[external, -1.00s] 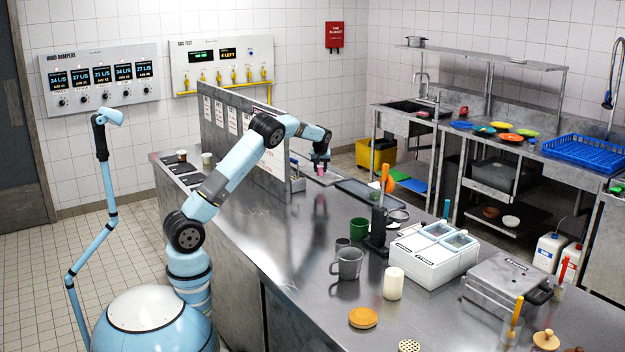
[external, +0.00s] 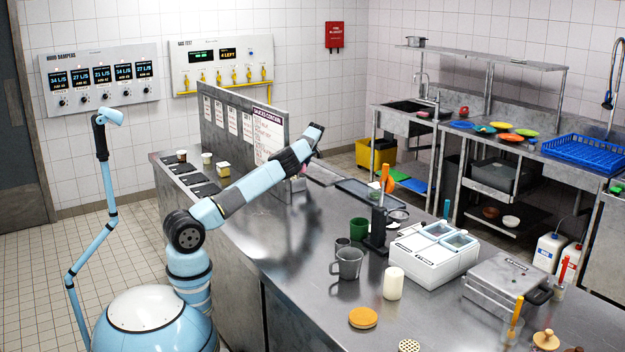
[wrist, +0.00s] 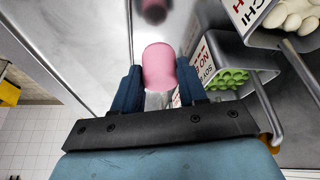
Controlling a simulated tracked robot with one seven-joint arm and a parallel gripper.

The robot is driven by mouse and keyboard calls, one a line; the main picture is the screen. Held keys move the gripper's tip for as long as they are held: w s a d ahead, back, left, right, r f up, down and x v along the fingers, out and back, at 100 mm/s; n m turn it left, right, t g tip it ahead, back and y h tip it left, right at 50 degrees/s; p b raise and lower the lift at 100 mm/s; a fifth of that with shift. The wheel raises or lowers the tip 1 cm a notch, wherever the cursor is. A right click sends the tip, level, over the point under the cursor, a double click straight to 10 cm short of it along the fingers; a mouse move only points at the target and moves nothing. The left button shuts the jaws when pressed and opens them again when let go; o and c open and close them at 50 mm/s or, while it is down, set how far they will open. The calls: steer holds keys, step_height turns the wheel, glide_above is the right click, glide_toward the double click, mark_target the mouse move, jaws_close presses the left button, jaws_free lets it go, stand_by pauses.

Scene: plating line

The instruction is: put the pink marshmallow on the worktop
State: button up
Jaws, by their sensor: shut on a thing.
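The pink marshmallow (wrist: 158,68) is between the two blue fingers of my gripper (wrist: 160,82) in the wrist view, and the fingers are shut on it. The steel worktop (external: 285,235) runs across the middle of the external view. Its shiny surface (wrist: 85,22) also shows in the wrist view, with a dark, reddish blurred patch that looks like a reflection. The marshmallow appears apart from the surface, but its height is hard to tell. In the external view my arm hides most of the gripper near the end of the partition.
The labelled partition (external: 235,120) stands close beside the gripper. In the wrist view a bin of green pieces (wrist: 228,80) and a bin of whitish pieces (wrist: 292,18) are at right. A dark tray (external: 365,190) lies beyond. The worktop before the grey mug (external: 348,263) is clear.

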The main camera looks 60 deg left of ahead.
mark_target(303, 170)
steer(key=shift+a+f+n, duration=0.3)
steer(key=shift+f+n, duration=0.1)
steer(key=shift+f, duration=1.5)
steer(key=o, duration=0.7)
steer(key=shift+c, duration=0.2)
